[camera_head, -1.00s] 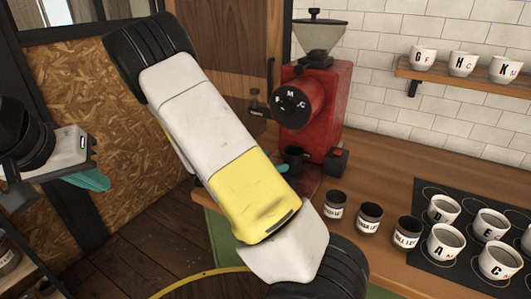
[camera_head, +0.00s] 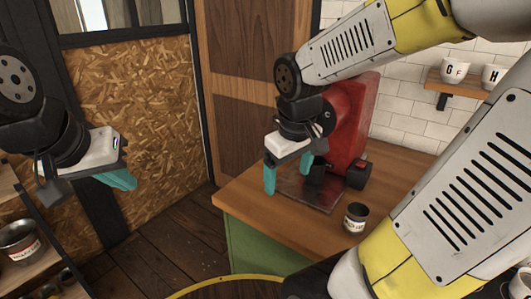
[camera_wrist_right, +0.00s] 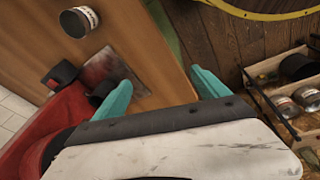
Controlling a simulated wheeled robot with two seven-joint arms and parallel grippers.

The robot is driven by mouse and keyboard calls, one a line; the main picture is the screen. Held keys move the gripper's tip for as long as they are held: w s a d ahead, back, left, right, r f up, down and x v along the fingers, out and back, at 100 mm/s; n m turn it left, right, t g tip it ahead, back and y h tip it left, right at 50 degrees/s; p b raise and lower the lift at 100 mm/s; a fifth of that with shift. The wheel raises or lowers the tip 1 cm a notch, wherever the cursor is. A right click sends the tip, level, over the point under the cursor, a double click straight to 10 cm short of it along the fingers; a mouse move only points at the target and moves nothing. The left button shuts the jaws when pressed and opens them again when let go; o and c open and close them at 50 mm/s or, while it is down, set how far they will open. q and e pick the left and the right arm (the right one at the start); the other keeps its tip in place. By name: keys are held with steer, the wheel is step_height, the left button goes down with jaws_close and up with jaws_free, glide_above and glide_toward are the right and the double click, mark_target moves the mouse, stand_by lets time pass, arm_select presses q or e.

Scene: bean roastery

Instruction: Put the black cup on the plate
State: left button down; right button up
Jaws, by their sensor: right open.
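A black cup (camera_head: 317,177) stands upright at the front of the red grinder, by the rear part of a flat dark metal plate (camera_head: 318,198). I cannot tell whether its base rests on the plate. In the right wrist view the black cup (camera_wrist_right: 101,92) is partly hidden behind a teal finger, with the plate (camera_wrist_right: 108,65) beside it. My right gripper (camera_head: 288,173) is open and empty, in front of the cup and above the plate's left side; its fingers also show in the wrist view (camera_wrist_right: 161,80). My left gripper (camera_head: 119,180) hangs far left, its finger gap unclear.
The red grinder (camera_head: 356,120) stands behind the plate, with a black knob (camera_head: 359,174) to the right. A labelled dark jar (camera_head: 355,217) stands on the wooden counter (camera_head: 270,225). My right arm covers the counter's right side. A shelf with white cups (camera_head: 456,70) is behind.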

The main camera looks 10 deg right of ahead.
steer(key=s+a+r+m+t+y, duration=0.2)
steer(key=s+a+r+m+t, duration=0.1)
steer(key=r, duration=0.4)
steer(key=shift+s+a+m, duration=0.4)
steer(key=shift+s+a, duration=0.05)
steer(key=shift+s, duration=0.1)
steer(key=shift+d, duration=0.15)
stand_by(0.4)
